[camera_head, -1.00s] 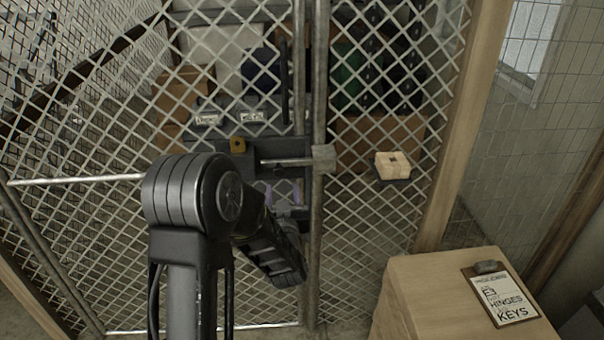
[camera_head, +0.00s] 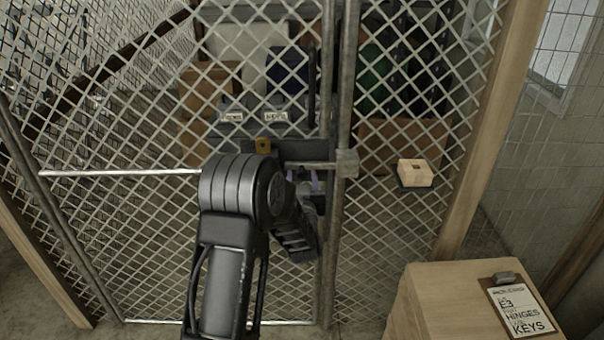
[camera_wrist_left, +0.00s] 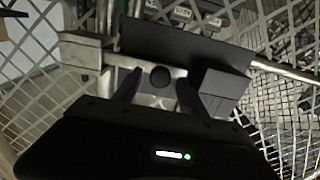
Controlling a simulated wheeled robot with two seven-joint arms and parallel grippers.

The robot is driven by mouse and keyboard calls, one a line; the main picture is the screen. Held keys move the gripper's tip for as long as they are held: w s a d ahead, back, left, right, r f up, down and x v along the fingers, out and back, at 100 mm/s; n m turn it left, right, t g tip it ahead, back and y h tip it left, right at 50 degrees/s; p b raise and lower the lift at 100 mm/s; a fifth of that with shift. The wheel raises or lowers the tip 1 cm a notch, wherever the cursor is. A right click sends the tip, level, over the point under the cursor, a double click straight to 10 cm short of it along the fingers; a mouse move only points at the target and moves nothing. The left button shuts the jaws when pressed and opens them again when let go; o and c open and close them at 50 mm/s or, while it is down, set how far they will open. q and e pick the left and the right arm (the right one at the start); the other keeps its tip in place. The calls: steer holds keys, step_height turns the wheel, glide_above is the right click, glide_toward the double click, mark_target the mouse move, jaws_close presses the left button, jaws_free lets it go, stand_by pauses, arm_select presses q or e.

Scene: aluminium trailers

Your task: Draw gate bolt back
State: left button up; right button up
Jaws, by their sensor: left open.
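The gate bolt (camera_head: 322,167) is a grey rod running from a dark plate (camera_head: 300,150) on the mesh gate (camera_head: 150,235) into a metal keeper (camera_head: 347,163) on the post. In the left wrist view, the bolt's round dark knob (camera_wrist_left: 160,76) stands between the two fingers of my left gripper (camera_wrist_left: 157,87), which is open. The keeper (camera_wrist_left: 78,52) is at left there, with the bolt reaching it. Whether the fingers touch the knob is unclear. In the head view my arm partly hides the left gripper (camera_head: 306,183), just below the bolt. My right gripper is out of view.
A pale wooden block (camera_head: 414,172) sits on a small ledge at the right mesh. A wooden box (camera_head: 425,300) with a clipboard (camera_head: 518,305) stands at lower right. Boxes lie behind the mesh.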

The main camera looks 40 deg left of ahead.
arm_select(q)
steer(key=shift+w+a, duration=0.2)
steer(key=shift+w, duration=0.1)
steer(key=shift+c, duration=0.4)
jaws_close()
stand_by(0.9)
